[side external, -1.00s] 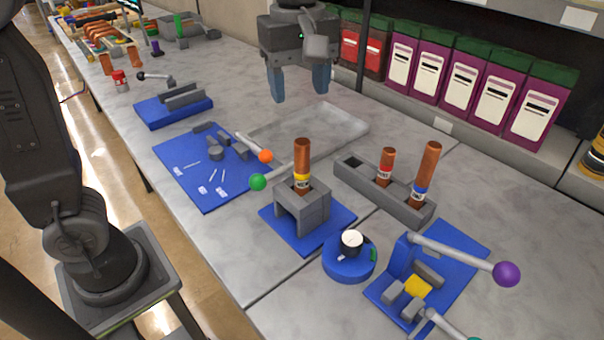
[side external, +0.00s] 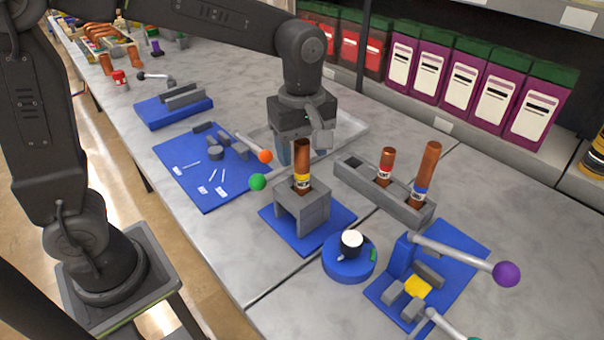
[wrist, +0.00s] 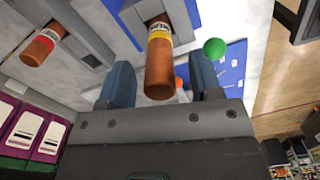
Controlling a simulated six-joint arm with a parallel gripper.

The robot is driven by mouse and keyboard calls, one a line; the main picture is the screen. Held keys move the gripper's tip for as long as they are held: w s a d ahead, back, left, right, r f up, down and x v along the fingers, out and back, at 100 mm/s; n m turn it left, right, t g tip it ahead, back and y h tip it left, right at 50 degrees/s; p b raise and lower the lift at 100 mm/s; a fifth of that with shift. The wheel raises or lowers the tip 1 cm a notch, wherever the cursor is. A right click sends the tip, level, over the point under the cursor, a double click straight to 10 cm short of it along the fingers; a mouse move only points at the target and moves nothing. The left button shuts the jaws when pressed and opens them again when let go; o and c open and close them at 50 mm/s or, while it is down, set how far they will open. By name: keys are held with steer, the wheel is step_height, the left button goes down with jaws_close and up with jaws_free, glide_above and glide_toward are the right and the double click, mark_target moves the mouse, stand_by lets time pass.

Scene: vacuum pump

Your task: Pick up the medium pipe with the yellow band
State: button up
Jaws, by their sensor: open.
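The medium pipe with the yellow band (side external: 302,158) is copper coloured and stands upright in a grey block stand (side external: 303,212) on a blue base plate. Its lower end is hidden inside the stand. My gripper (side external: 300,150) is open, low behind the pipe in the side view, and its fingers are partly hidden by the pipe. In the wrist view the yellow-banded pipe (wrist: 159,65) lies ahead, between the lines of my two blue fingers (wrist: 163,85). The jaws are not closed on it, and I cannot tell whether they touch it.
A grey rack (side external: 348,178) to the right holds a red-banded pipe (side external: 386,165) and a blue-banded pipe (side external: 426,172). A green-knobbed lever (side external: 258,182) and an orange knob (side external: 265,156) are close left of the stand. A shallow translucent tray (side external: 352,128) lies behind my gripper.

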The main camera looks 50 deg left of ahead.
step_height(320, 180, down, 2)
jaws_close()
stand_by(0.6)
steer(key=shift+r, duration=0.15)
